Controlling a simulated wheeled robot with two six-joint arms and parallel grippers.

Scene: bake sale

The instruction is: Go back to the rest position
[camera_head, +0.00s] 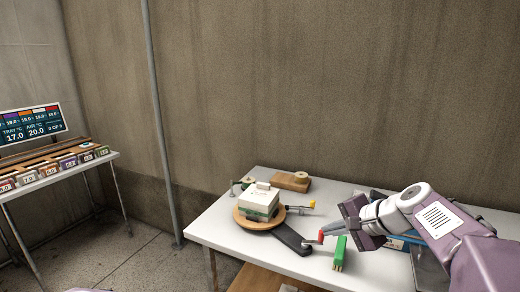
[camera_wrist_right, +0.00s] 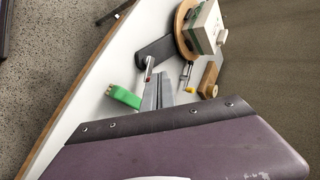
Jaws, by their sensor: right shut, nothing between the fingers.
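My right gripper (camera_head: 326,232) reaches in from the right over the white table (camera_head: 215,228), its fingers pointing left. The fingers are shut with nothing between them. They also show in the right wrist view (camera_wrist_right: 158,90). A small red-tipped item (camera_head: 320,237) appears close to the fingertips; I cannot tell whether it touches them. A green block-like item (camera_head: 339,252) is just below the fingers in the head view. My left gripper is not in view.
On the table are a round wooden board (camera_head: 243,222) bearing a white-and-green box (camera_head: 260,203), a dark flat bar (camera_head: 292,239), a yellow-ended tool (camera_head: 300,206) and a wooden block with a roll (camera_head: 291,181). A screen (camera_head: 32,124) stands by another table at left. Floor between the tables is clear.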

